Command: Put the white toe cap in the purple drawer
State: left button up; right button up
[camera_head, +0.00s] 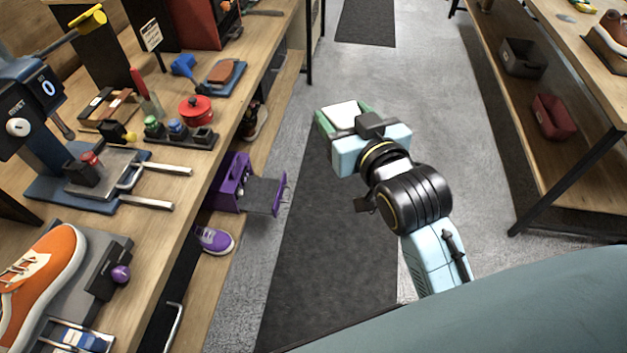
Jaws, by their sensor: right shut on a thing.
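The white toe cap (344,113) is between the green-edged fingers of my right gripper (345,117), which is shut on it. The gripper holds it up over the dark floor mat, to the right of the bench. The purple drawer (266,197) is pulled out of a purple box (233,180) on the shelf under the bench top. The drawer's dark inside faces up, and I see nothing in it. The gripper is apart from the drawer, up and to the right of it in the picture. My left gripper is out of view.
The wooden bench (200,205) runs along the left, with a press, a red pot (195,110) and an orange sneaker (40,262) on top. A purple shoe (214,240) sits on the lower shelf near the drawer. Another shelf unit stands right; the aisle between is clear.

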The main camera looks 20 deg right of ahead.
aim_at(259, 195)
jog(key=z, duration=1.25)
jog(key=i, duration=4.55)
jog(key=u, duration=4.95)
